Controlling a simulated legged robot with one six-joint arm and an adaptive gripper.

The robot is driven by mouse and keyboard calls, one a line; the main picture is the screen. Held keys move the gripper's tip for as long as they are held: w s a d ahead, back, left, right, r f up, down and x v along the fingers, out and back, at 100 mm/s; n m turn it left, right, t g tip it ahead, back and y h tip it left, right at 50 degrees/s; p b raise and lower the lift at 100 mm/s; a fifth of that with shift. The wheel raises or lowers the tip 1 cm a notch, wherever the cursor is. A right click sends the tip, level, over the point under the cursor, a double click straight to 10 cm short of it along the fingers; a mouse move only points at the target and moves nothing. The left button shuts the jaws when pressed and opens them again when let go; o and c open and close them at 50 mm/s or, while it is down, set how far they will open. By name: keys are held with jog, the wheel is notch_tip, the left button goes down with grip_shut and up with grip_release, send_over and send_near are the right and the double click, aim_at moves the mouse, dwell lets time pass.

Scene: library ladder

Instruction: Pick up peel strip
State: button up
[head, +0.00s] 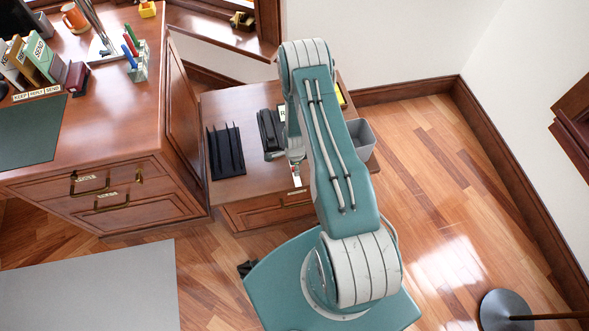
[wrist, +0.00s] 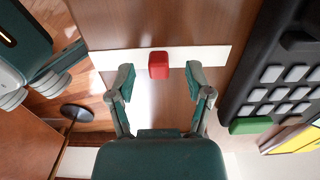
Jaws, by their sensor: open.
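The peel strip appears to be the long white strip (wrist: 205,54) lying on the brown wooden surface in the wrist view. A red block-like tab (wrist: 158,65) is at its middle. My gripper (wrist: 161,76) is open, with one finger on each side of the red tab. I cannot tell whether either finger touches it. In the head view my arm hides much of this spot. A small red and white bit (head: 297,182) shows just below my gripper, near the front edge of the low side desk (head: 245,188).
A black keyed machine (wrist: 270,85) with a green key stands right of the strip. It shows partly in the head view (head: 268,130). A black slotted rack (head: 225,150) is to its left. A grey bin (head: 359,138) is on the right. The larger desk (head: 105,120) is cluttered.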

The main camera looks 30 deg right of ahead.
jog(key=shift+d+f, duration=0.1)
jog(key=shift+f, duration=0.4)
jog(key=shift+a, duration=0.2)
jog(key=shift+c, duration=1.7)
jog(key=shift+r, duration=0.1)
jog(key=c, duration=0.4)
jog(key=shift+c, duration=0.5)
